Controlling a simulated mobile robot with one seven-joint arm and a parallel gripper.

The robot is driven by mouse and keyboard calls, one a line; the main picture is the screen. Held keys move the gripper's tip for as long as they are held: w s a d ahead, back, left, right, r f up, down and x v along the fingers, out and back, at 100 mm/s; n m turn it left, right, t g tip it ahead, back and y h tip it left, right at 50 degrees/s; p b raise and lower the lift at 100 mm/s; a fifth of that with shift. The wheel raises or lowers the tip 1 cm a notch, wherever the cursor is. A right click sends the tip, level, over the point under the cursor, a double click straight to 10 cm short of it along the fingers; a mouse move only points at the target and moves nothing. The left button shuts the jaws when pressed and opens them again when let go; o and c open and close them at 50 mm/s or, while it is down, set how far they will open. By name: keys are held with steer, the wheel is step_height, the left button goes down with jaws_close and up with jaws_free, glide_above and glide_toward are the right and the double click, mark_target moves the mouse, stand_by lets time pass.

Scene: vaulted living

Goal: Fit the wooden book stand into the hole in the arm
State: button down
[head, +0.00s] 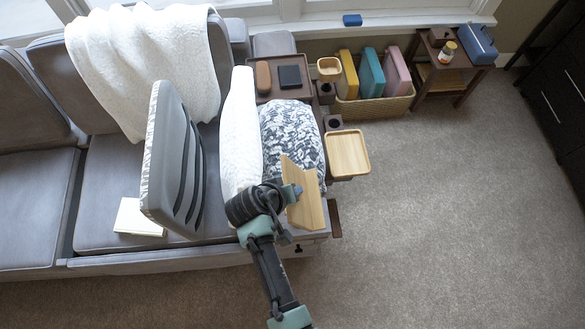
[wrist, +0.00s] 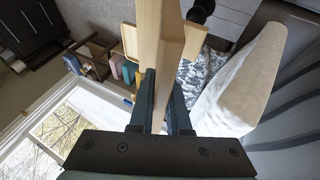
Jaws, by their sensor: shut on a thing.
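The wooden book stand (head: 306,208) is a pale angled board in the head view, tilted above the front end of the sofa's right arm (head: 290,249). My gripper (head: 291,191) is shut on it. In the wrist view the book stand (wrist: 164,45) rises edge-on between the two dark fingers of my gripper (wrist: 165,85). The stand is in the air; I cannot tell its exact height over the arm. The hole in the arm cannot be made out; my gripper and the stand cover much of that part.
A patterned cushion (head: 291,135), a white cushion (head: 240,130) and a grey slatted panel (head: 165,150) stand left of the arm. A wooden tray (head: 347,153) sticks out at the arm's outer side. A basket (head: 375,106) stands behind. The carpet right is clear.

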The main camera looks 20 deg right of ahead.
steer(key=shift+f+b, duration=2.25)
steer(key=shift+f, duration=0.75)
steer(key=c, duration=0.8)
jaws_free()
steer(key=shift+f, duration=0.1)
steer(key=v, duration=1.3)
